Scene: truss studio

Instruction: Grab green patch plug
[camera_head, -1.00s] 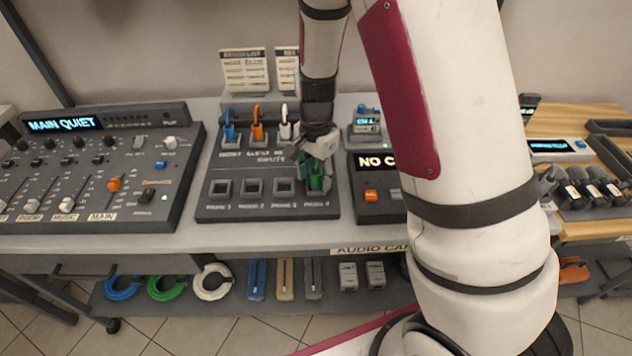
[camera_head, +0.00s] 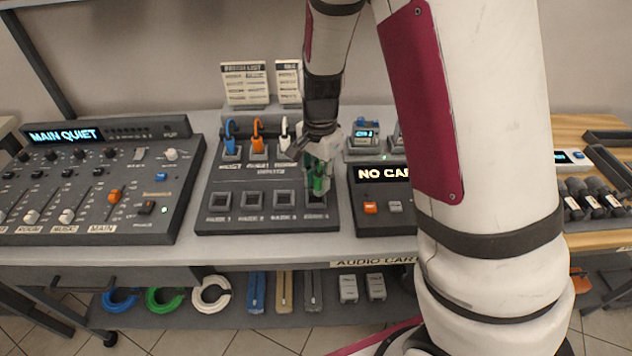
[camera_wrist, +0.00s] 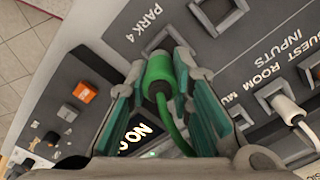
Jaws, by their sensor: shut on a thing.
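The green patch plug (camera_wrist: 158,76) sits between the two fingers of my gripper (camera_wrist: 160,92) in the wrist view, with its green cable trailing down the picture. My gripper is shut on it. In the head view my gripper (camera_head: 318,178) is over the right end of the patch panel (camera_head: 215,228), above the socket at the end of the PARK row, and a bit of the green plug (camera_head: 319,186) shows between the fingers. In the wrist view the PARK 4 label is just beyond the plug. I cannot tell whether the plug's tip is clear of the socket.
Blue (camera_head: 230,138), orange (camera_head: 257,138) and white (camera_head: 285,134) plugs stand in the panel's back row. A mixer (camera_head: 90,185) is on the left. A box with a NO CA... display (camera_head: 384,174) stands close on the right. Cable coils (camera_head: 165,300) lie on the shelf below.

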